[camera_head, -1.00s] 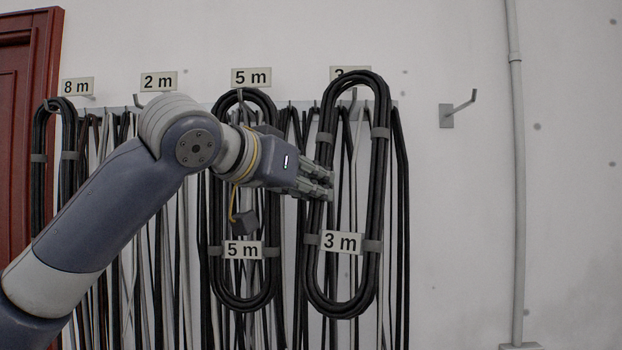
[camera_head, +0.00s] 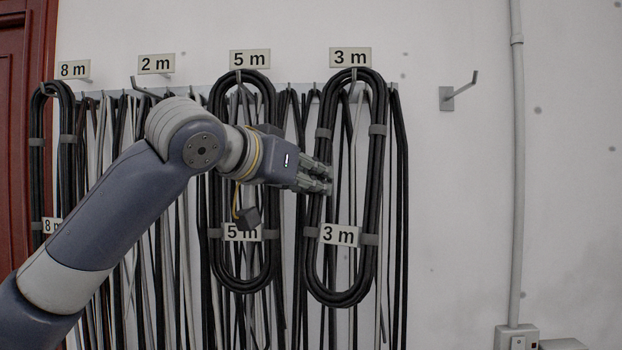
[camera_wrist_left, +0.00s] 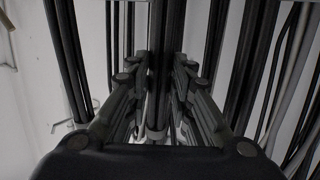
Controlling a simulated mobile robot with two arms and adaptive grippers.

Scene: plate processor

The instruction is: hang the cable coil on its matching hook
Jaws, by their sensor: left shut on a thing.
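The black cable coil labelled 3 m (camera_head: 377,200) hangs upright, its top loop just below the wall sign 3 m (camera_head: 350,57). A hook shows inside the top of its loop; whether the coil rests on it I cannot tell. My left gripper (camera_head: 326,180) is shut on the coil's left strand, about halfway up. In the left wrist view the black strand (camera_wrist_left: 157,70) stands between the fingers. My right gripper is not in view.
A coil labelled 5 m (camera_head: 270,150) hangs just left, behind my wrist. A coil labelled 8 m (camera_head: 37,150) hangs far left. The 2 m sign (camera_head: 156,64) has a hook beneath. An empty hook (camera_head: 460,91) is on the right wall. Many loose cables hang behind.

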